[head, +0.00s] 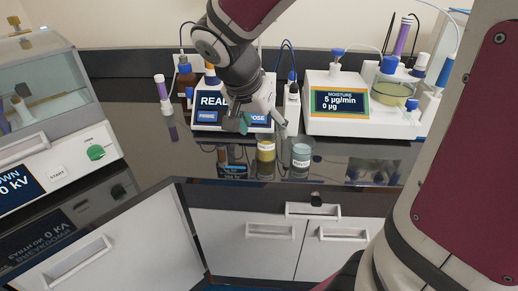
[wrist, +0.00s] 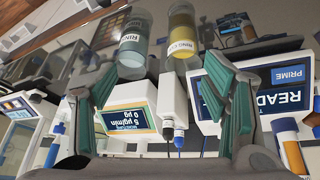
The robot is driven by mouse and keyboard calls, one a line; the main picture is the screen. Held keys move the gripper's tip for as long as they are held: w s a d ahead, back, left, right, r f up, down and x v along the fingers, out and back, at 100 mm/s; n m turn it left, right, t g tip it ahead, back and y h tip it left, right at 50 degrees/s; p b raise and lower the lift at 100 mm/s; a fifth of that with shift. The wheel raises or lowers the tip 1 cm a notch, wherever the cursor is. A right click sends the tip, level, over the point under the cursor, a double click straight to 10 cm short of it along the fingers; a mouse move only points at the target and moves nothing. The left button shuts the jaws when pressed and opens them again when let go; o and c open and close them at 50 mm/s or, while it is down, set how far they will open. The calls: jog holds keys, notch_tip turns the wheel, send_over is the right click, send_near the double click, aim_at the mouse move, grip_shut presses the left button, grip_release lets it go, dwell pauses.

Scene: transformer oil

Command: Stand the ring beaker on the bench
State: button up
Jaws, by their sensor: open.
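Two small cylindrical beakers stand upright side by side on the glossy black bench (head: 130,160), near its front edge. One holds yellow liquid (head: 266,160); the other is pale blue-grey (head: 300,162). The wrist view shows the yellow beaker (wrist: 183,35) and the blue-grey beaker (wrist: 133,45) beyond the fingertips. Both labels seem to begin with "RING"; the rest is unreadable, so I cannot tell which is the ring beaker. My gripper (head: 262,122) is open and empty, above and behind the beakers. Its green-padded fingers spread wide in the wrist view (wrist: 163,85).
Behind my gripper stands a white instrument with a blue READ screen (head: 208,103). A moisture meter (head: 340,105) stands to the right, and a breakdown tester (head: 50,150) at the left. Bottles (head: 186,80) stand at the back. The bench left of the beakers is mostly clear.

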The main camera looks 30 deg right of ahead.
jog(key=s+a+r+n+y, duration=0.2)
jog(key=s+n, duration=0.3)
jog(key=s, duration=0.4)
jog(key=s+a+r+n+t+y, duration=0.1)
jog(key=s+a+n, duration=0.4)
jog(key=s, duration=0.5)
jog(key=shift+s+r+n+y, duration=0.2)
jog(key=shift+r+n+y, duration=0.15)
jog(key=shift+n+y, duration=0.35)
jog(key=shift+a, duration=0.1)
notch_tip(320, 180, up, 3)
jog(key=shift+r+t+p, duration=0.15)
jog(key=shift+t+p, duration=0.35)
jog(key=shift+p, duration=0.75)
